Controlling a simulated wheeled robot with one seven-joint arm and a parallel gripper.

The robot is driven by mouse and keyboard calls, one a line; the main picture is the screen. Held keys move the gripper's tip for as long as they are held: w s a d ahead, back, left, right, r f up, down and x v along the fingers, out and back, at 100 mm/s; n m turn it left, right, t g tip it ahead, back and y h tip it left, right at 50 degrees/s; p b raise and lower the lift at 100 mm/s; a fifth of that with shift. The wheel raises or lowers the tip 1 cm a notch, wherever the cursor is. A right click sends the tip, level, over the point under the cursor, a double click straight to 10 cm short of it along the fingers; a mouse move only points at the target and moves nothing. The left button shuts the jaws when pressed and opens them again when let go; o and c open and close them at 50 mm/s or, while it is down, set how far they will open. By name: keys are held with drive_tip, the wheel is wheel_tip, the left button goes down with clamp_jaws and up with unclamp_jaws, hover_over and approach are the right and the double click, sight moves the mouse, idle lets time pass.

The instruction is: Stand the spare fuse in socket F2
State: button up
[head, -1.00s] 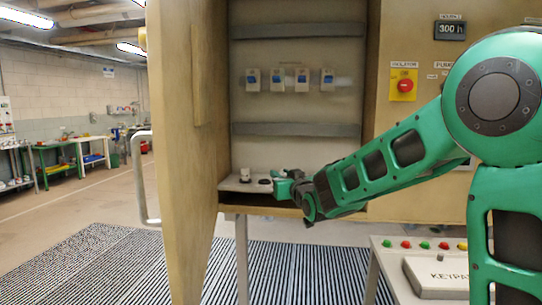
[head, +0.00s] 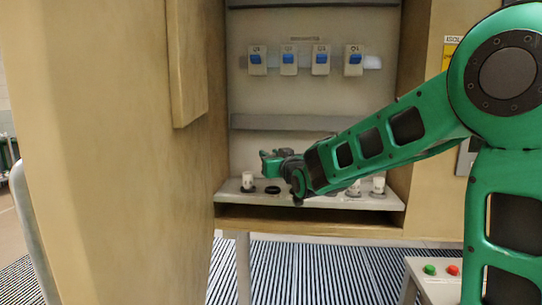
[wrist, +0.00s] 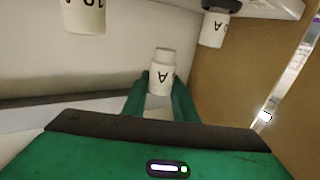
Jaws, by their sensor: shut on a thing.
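My gripper (head: 268,160) is above the shelf at the left end of the row, and its tip appears just above an empty dark round socket (head: 272,189). In the wrist view, my gripper (wrist: 160,88) is shut on a white fuse (wrist: 161,70) with an upside-down "A" label. The held fuse cannot be made out in the head view. A white fuse (head: 247,181) stands left of the empty socket. I cannot read socket labels, so I cannot tell which is F2.
White fuses (head: 378,186) stand at the shelf's right end, partly behind my arm. The wrist view shows two other fuses, at top left (wrist: 84,14) and top right (wrist: 214,28). Blue-switched breakers (head: 288,58) line the back wall. The open cabinet door (head: 110,150) fills the left.

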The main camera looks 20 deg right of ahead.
drive_tip(key=shift+w+d+f, duration=0.1)
drive_tip(key=shift+d+f, duration=0.05)
drive_tip(key=shift+f, duration=0.9)
drive_tip(key=shift+w+d+f, duration=0.1)
drive_tip(key=shift+d+f, duration=0.05)
drive_tip(key=shift+f, duration=0.85)
drive_tip(key=shift+s+f, duration=0.1)
drive_tip(key=shift+f, duration=0.7)
drive_tip(key=shift+s, duration=0.2)
drive_tip(key=shift+f, duration=0.55)
drive_tip(key=o, duration=0.8)
drive_tip(key=shift+s, duration=0.1)
drive_tip(key=s, duration=0.7)
drive_tip(key=s+d, duration=0.1)
drive_tip(key=s, duration=0.2)
drive_tip(key=shift+s, duration=0.35)
